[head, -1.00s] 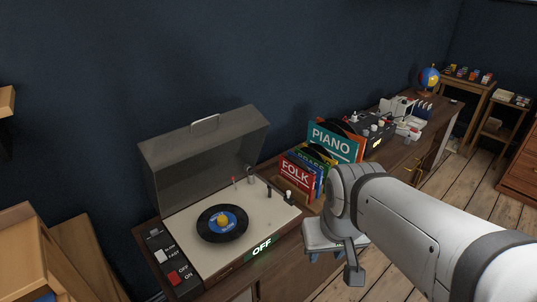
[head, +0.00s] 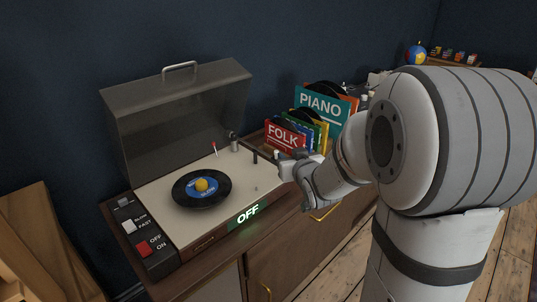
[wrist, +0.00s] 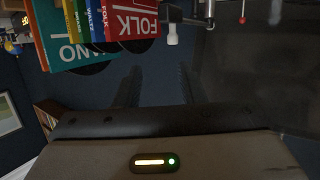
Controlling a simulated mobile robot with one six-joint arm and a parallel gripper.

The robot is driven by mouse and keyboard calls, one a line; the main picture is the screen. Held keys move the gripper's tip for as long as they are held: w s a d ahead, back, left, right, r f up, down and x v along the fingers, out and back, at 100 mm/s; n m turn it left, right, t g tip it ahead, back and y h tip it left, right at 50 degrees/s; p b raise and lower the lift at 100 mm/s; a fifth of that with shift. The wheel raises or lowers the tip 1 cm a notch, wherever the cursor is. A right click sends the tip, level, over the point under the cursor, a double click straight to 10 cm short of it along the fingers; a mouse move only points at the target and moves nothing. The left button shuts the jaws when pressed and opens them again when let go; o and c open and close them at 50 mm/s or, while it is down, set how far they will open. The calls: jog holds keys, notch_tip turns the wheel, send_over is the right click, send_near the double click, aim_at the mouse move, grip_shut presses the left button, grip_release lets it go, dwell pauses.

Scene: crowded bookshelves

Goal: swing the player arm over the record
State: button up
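The record player (head: 160,205) is open, with a black record (head: 185,200) with a blue label and yellow centre on its cream deck. A grey post (head: 234,143) and a dark upright piece (head: 254,157) stand at the deck's back right, to the right of the record. I cannot clearly tell the player arm's full shape. My gripper (head: 288,168) is at the deck's right edge, partly hiding that side. In the wrist view its two dark fingers (wrist: 158,85) are apart with nothing between them. A white knob (wrist: 172,34) shows just beyond them.
The raised smoky lid (head: 180,105) stands behind the deck. A red-tipped lever (head: 213,148) stands near the post. Record sleeves, FOLK (head: 285,136) and PIANO (head: 322,108), stand close behind my gripper. A green OFF sign (head: 247,213) glows on the front. Switches line the left side.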

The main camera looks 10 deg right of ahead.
jog(key=w+a+f+t+y+b, duration=0.1)
jog(key=w, duration=0.2)
jog(key=w+a+f+b, duration=0.1)
jog(key=w, duration=0.2)
jog(key=w+a+f+n+t+y+b, duration=0.1)
jog(key=w, duration=0.3)
jog(key=shift+f+t+y, duration=0.2)
jog(key=shift+t+y, duration=0.1)
jog(key=shift+c, duration=0.3)
grip_shut()
